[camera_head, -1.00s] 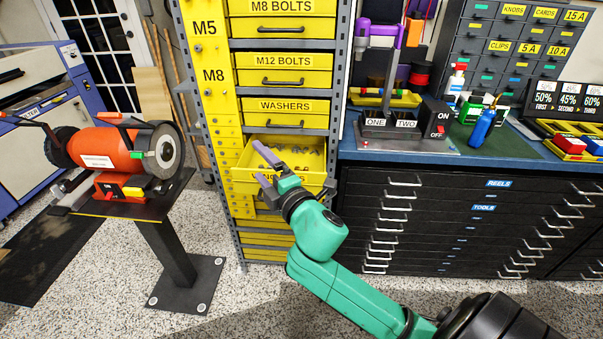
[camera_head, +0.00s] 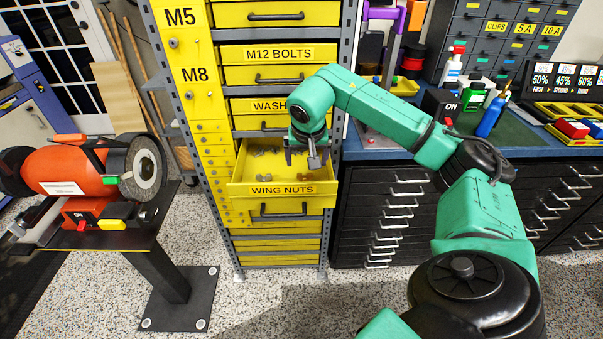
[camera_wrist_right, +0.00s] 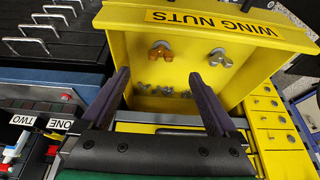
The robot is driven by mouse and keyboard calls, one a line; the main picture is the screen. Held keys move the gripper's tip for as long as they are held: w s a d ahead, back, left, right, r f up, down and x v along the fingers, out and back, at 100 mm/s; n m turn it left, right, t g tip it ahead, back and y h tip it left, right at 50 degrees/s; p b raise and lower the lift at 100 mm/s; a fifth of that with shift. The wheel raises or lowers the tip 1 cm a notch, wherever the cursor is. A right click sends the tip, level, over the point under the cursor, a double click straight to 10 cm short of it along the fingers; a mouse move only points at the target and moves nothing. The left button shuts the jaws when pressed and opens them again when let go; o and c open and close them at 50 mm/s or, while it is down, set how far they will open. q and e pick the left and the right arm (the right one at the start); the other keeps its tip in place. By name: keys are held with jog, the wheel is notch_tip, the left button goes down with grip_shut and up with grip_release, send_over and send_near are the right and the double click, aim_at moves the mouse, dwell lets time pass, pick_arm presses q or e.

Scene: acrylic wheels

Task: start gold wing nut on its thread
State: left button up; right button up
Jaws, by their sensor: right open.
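A gold wing nut (camera_wrist_right: 161,50) lies in the open yellow drawer labelled WING NUTS (camera_head: 283,203), near its front panel. A silver wing nut (camera_wrist_right: 220,57) lies beside it, and several more silver ones (camera_wrist_right: 165,90) lie deeper in. My right gripper (camera_head: 305,160) points down over the drawer in the head view. In the right wrist view its two purple fingers (camera_wrist_right: 160,78) are spread wide with nothing between them; the gold nut appears beyond the fingertips. My left gripper is out of view. I cannot tell which thread is meant.
The yellow M5/M8 strip (camera_head: 195,75) with small studs stands left of the drawers. A bench grinder (camera_head: 85,180) is at the left. The workbench (camera_head: 385,150) with bottles and a switch box (camera_head: 440,105) is at the right. Closed drawers sit above and below.

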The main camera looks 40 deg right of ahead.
aim_at(305, 174)
jog(key=x, duration=0.5)
jog(key=p+x, duration=0.1)
jog(key=x, duration=0.3)
jog(key=shift+w+d, duration=0.2)
jog(key=shift+w, duration=0.15)
jog(key=shift+w+f, duration=0.1)
jog(key=shift+f, duration=0.15)
jog(key=shift+d, duration=0.1)
jog(key=shift+c, duration=0.9)
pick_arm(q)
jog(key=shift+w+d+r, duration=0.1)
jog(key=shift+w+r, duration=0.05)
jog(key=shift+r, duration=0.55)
pick_arm(e)
jog(key=c, duration=1.2)
pick_arm(q)
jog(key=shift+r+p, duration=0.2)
jog(key=shift+p, duration=0.1)
pick_arm(e)
notch_tip(305, 174, up, 20)
jog(key=shift+r, duration=0.1)
jog(key=shift+c, duration=0.2)
